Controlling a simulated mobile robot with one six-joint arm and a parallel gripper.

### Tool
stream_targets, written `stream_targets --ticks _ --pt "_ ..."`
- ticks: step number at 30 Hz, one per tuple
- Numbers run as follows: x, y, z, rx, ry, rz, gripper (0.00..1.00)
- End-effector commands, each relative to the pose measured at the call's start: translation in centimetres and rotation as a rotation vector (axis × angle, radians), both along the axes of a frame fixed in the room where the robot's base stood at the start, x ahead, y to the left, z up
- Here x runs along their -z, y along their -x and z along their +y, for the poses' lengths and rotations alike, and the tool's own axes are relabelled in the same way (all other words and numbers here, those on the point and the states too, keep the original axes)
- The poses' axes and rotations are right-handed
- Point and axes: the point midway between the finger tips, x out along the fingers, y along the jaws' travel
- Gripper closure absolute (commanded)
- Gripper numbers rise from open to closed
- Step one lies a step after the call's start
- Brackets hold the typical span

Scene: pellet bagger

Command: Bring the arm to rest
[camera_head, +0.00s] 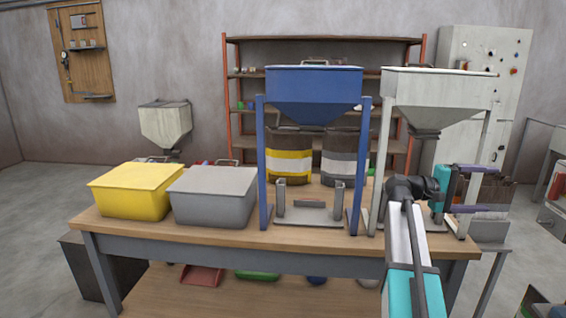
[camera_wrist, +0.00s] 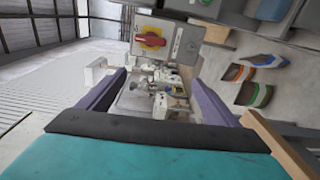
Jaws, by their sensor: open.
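My gripper (camera_head: 502,188) is at the right in the head view, in front of the pale grey hopper stand. My arm reaches up to it from the lower right. Its two purple fingers point right and are spread apart. In the wrist view the open gripper (camera_wrist: 156,88) shows a finger on each side, with no object held between them. Machinery seen in the gap looks farther off.
A workbench (camera_head: 270,262) carries a yellow bin (camera_head: 135,200), a grey bin (camera_head: 212,205), a blue hopper (camera_head: 313,90) and a pale grey hopper (camera_head: 437,90). The wrist view shows a grey panel with a red knob (camera_wrist: 151,41) and several bags (camera_wrist: 255,95).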

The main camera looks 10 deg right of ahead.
Motion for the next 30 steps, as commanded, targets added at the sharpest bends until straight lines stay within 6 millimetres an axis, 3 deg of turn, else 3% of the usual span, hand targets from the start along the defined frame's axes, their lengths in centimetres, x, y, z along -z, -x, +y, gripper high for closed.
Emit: stream_targets --ticks 6,15,22,30 --pt "6.0 -3.6 2.8 -0.056 -0.043 0.085 0.16" --pt "15.8 -6.4 7.1 -0.134 -0.147 0.18 0.16" --pt "23.9 -7.1 10.9 -0.189 -0.251 0.242 0.16" --pt "33.4 -6.3 15.8 -0.243 -0.389 0.305 0.16"
